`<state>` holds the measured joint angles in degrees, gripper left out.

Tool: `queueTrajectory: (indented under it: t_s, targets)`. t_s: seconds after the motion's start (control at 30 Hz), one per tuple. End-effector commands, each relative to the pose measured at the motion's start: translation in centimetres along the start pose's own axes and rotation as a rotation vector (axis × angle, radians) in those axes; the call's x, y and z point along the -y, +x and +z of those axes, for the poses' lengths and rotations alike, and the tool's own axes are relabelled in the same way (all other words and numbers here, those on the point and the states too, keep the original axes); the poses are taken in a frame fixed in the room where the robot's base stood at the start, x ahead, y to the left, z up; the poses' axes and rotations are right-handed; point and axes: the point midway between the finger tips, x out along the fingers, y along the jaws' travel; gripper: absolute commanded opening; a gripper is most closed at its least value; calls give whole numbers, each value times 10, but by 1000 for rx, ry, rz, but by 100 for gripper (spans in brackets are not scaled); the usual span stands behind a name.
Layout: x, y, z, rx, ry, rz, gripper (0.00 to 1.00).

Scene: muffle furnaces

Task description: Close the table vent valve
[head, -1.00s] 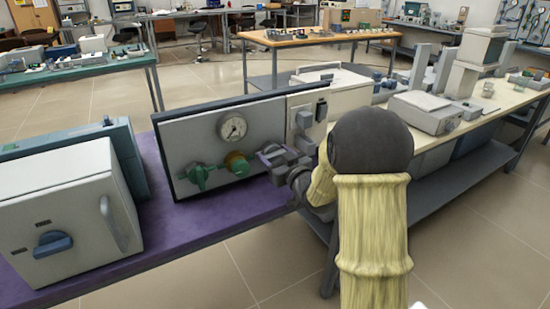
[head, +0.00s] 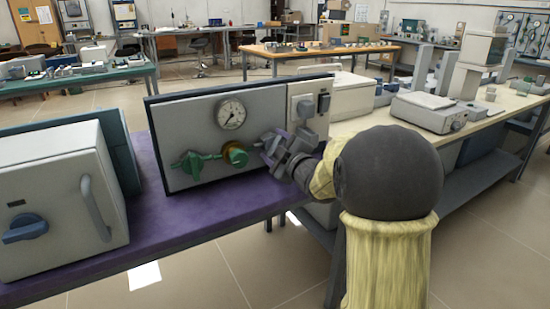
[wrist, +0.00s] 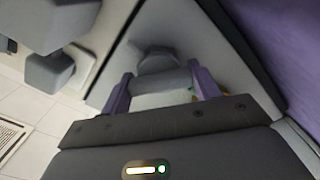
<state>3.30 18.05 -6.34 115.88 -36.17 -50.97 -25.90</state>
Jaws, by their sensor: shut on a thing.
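A grey panel with a dark frame (head: 178,135) stands upright on the purple table top. It carries a round gauge (head: 231,113), a green lever valve (head: 190,163) at the lower left and a yellow-and-green knob (head: 235,154). My gripper (head: 268,146) is at the panel's right part, just right of that knob. In the wrist view its two purple fingers (wrist: 160,88) are on either side of a grey valve handle (wrist: 158,62) on the panel face, shut on it. The head view mostly hides this handle behind my gripper.
A white furnace with a blue knob (head: 25,228) stands on the purple table (head: 185,222) at the left. A switch box (head: 309,105) adjoins the panel's right side. A pale bench (head: 480,120) with instruments is at the right. Floor in front is clear.

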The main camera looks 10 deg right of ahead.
Motion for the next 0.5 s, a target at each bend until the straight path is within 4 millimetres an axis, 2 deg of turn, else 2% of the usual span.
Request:
queueTrajectory:
  t_s: [0.03,0.5]
  targets:
    - [5,0,2,-3,-44,0,39]
    - [6,0,2,-2,-469,-1,39]
